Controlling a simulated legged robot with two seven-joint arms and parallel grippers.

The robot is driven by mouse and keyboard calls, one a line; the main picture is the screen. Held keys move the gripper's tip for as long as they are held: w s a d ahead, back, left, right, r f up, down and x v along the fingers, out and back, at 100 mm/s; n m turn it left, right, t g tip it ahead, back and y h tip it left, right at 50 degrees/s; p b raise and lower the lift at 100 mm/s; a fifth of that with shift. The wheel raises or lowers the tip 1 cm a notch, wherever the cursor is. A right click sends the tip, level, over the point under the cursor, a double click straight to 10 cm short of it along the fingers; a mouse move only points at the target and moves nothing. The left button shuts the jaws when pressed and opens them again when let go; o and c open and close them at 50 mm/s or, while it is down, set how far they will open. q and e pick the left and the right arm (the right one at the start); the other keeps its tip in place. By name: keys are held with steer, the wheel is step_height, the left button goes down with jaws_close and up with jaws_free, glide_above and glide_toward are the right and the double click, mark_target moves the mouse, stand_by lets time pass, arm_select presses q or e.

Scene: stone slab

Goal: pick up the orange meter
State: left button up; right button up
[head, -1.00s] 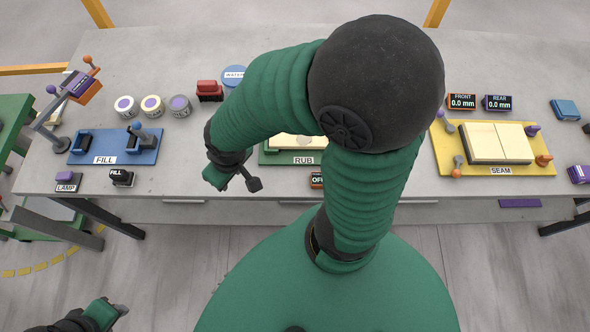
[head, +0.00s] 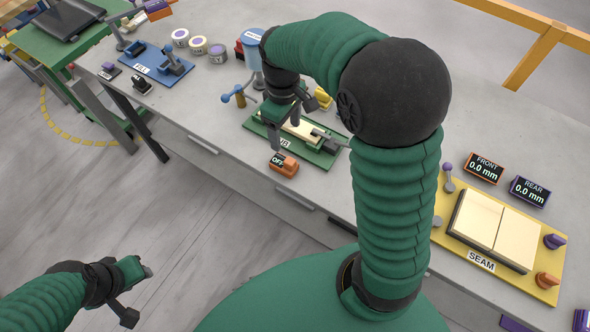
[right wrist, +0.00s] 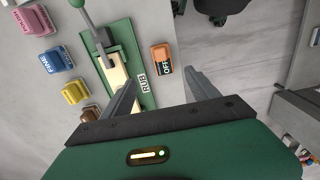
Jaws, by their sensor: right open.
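An orange box marked OFF (head: 284,164) lies on the slab's near edge, in front of the green RUB board (head: 322,157). An orange-framed meter marked FRONT, reading 0.0 mm (head: 484,167), stands behind the yellow SEAM board (head: 546,285). My right gripper (head: 290,122) is open and empty above the RUB board, far left of the FRONT meter. In the right wrist view the OFF box (right wrist: 161,58) shows beyond and between the open fingers (right wrist: 160,80); the FRONT meter is not in that view. My left gripper (head: 140,293) is low at left, away from the slab; its jaw state is unclear.
A purple-framed REAR meter (head: 529,191) stands right of the FRONT meter. The blue FILL board (head: 156,65) and several pots are at the far left. Coloured blocks (right wrist: 56,60) lie beside the RUB board. Bare slab lies behind the meters.

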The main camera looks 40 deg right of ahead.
glide_above(286, 160)
steer(key=f, duration=0.5)
steer(key=shift+a+f, duration=0.3)
steer(key=shift+f, duration=0.1)
steer(key=f, duration=0.2)
steer(key=d+f, duration=0.2)
steer(key=f, duration=0.1)
steer(key=shift+w+d+f, duration=0.1)
steer(key=shift+d+f, duration=0.05)
steer(key=shift+f, duration=0.2)
steer(key=f, duration=0.2)
steer(key=a+f, duration=0.1)
steer(key=f, duration=0.1)
steer(key=shift+a, duration=0.5)
steer(key=shift+d+f, duration=0.15)
steer(key=shift+d, duration=0.45)
steer(key=c, duration=0.9)
steer(key=shift+a, duration=0.15)
steer(key=c, duration=0.5)
arm_select(q)
steer(key=shift+a+f, duration=0.1)
steer(key=shift+a, duration=0.5)
arm_select(e)
steer(key=shift+a, duration=0.25)
jaws_close()
